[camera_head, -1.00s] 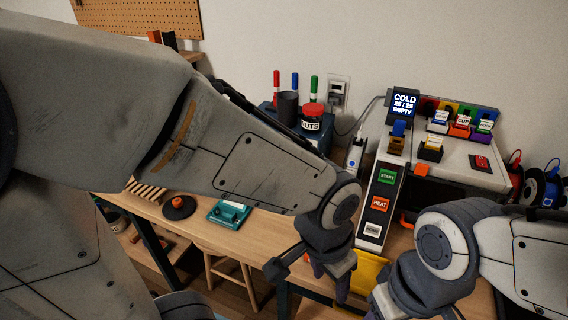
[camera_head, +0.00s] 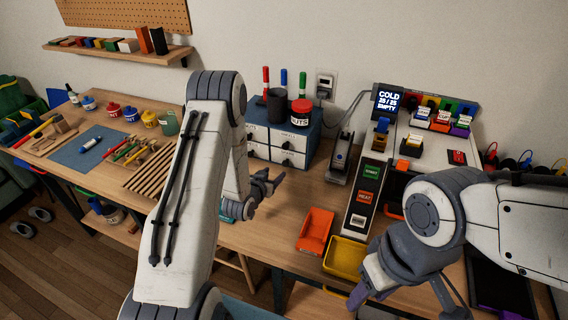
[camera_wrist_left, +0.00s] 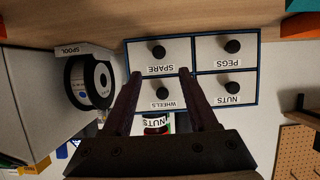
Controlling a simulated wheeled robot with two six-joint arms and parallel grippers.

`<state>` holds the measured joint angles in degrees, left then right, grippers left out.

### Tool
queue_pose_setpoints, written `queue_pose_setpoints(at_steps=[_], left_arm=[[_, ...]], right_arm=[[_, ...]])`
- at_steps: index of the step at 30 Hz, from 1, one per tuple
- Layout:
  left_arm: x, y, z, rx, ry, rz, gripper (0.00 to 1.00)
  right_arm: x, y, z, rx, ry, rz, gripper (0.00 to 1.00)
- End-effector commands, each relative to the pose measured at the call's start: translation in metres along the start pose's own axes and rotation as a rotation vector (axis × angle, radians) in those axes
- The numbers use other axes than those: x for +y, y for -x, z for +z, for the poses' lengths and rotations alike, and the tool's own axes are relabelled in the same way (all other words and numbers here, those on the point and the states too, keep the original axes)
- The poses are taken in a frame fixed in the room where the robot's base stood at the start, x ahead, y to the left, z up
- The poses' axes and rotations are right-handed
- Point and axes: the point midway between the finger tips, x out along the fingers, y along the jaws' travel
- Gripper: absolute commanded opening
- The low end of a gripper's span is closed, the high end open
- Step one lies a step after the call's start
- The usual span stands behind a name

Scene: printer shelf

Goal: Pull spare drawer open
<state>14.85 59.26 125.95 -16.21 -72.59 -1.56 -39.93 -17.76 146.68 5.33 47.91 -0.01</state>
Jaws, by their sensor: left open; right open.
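The blue drawer unit (camera_head: 316,132) stands at the back of the bench, with white labelled drawer fronts and dark round knobs. In the left wrist view, which is upside down, the spare drawer (camera_wrist_left: 174,50) shows its label and knob (camera_wrist_left: 158,52). It looks shut, flush with its neighbours. In the head view, it is the lower right drawer (camera_head: 290,157). My left gripper (camera_head: 268,184) is open and empty in front of the unit. In the wrist view, its fingertips (camera_wrist_left: 161,73) flank the lower edge of the spare front in the picture, apart from the knob. My right gripper (camera_head: 402,296) is open at the front right.
A red-lidded nuts jar (camera_head: 301,113), a dark cup (camera_head: 277,104) and markers stand on the unit. Right of it are a spool holder (camera_head: 340,158) and the button panel (camera_head: 367,190). An orange bin (camera_head: 315,229) and a yellow bin (camera_head: 345,257) sit at the bench front.

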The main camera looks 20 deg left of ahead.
Motion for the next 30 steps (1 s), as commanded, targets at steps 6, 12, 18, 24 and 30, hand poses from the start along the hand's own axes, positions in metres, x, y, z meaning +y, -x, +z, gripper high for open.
queue_pose_setpoints(at_steps=[6, 12, 18, 24, 30], left_arm=[[0.002, -0.033, -0.002, 0.0, -0.002, 0.002, 0.59], [0.002, -0.067, -0.002, 0.001, -0.002, 0.003, 0.59], [0.002, -0.09, -0.001, 0.0, -0.001, 0.002, 0.59], [0.002, -0.099, 0.0, -0.002, 0.0, 0.001, 0.59], [0.002, -0.099, 0.0, -0.002, 0.0, 0.001, 0.59]], right_arm=[[-0.001, 0.011, -0.001, 0.0, -0.001, 0.0, 0.5], [-0.001, 0.019, -0.001, 0.0, -0.001, 0.0, 0.5], [-0.002, 0.023, -0.001, 0.0, -0.001, 0.0, 0.5], [-0.002, 0.024, -0.001, 0.0, -0.001, 0.0, 0.5], [-0.002, 0.024, -0.001, 0.0, -0.001, 0.0, 0.5]])
